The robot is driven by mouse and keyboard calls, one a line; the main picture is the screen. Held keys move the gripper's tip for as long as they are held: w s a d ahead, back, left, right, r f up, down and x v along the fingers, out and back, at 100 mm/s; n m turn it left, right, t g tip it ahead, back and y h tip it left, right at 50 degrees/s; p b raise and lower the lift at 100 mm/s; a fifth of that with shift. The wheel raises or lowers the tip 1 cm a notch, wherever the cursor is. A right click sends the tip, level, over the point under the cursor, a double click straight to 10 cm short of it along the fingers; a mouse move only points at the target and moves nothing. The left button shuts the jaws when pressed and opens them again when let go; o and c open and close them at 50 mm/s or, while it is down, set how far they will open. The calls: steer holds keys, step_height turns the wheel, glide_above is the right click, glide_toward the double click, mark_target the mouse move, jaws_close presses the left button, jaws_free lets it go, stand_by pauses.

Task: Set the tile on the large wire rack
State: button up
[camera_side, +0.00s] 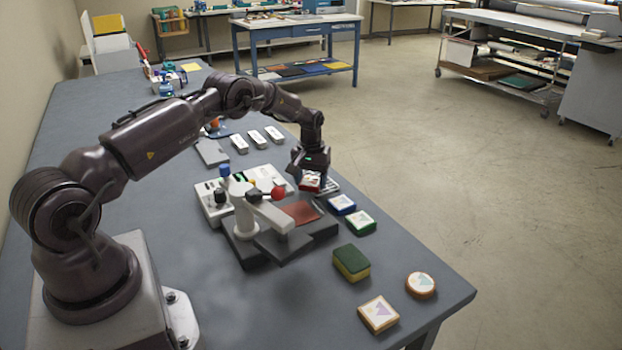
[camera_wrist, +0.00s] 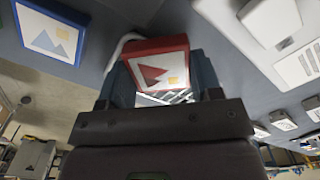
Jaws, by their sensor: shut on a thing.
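My gripper (camera_side: 309,184) is shut on a red-sided tile (camera_side: 312,179) with a white picture face. In the wrist view the tile (camera_wrist: 155,65) sits between the two fingers (camera_wrist: 160,88), its red and white mountain picture showing. A light wire rack (camera_side: 330,188) lies on the table under and beside the gripper. In the wrist view its wires (camera_wrist: 165,98) and a pale bent edge (camera_wrist: 117,48) show behind the tile. Most of the rack is hidden, and I cannot tell whether the tile touches it.
A blue tile (camera_side: 342,204) and a green tile (camera_side: 360,222) lie close in front of the rack. A press with a red knob (camera_side: 277,193) stands at its left, next to a pale control box (camera_side: 208,203). A sponge (camera_side: 351,263) lies nearer the front.

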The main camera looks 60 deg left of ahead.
steer(key=shift+f, duration=0.1)
steer(key=o, duration=1)
steer(key=shift+c, duration=0.2)
